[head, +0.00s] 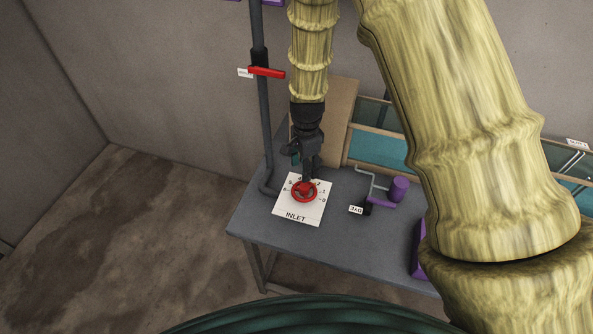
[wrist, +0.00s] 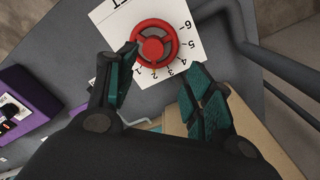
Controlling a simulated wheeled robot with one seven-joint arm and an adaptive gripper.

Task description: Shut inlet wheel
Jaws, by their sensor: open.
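The inlet wheel is a small red handwheel (head: 304,191) on a white numbered plate (head: 291,211) marked INLET, on the grey table's left part. In the wrist view the red wheel (wrist: 154,41) shows whole, with its spokes and hub, on the plate (wrist: 186,21). My gripper (head: 307,174) points down just above the wheel in the head view. In the wrist view the two fingers of my gripper (wrist: 158,78) are spread apart and empty. One fingertip lies close to the wheel's rim; I cannot tell if it touches.
A grey pipe (head: 264,130) with a red lever (head: 266,72) rises behind the table (head: 255,218). Right of the plate are a DYE label (head: 356,210) and a purple cylinder (head: 399,188) with a crank. Teal-lined trays (head: 375,152) stand behind. Floor left of the table is clear.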

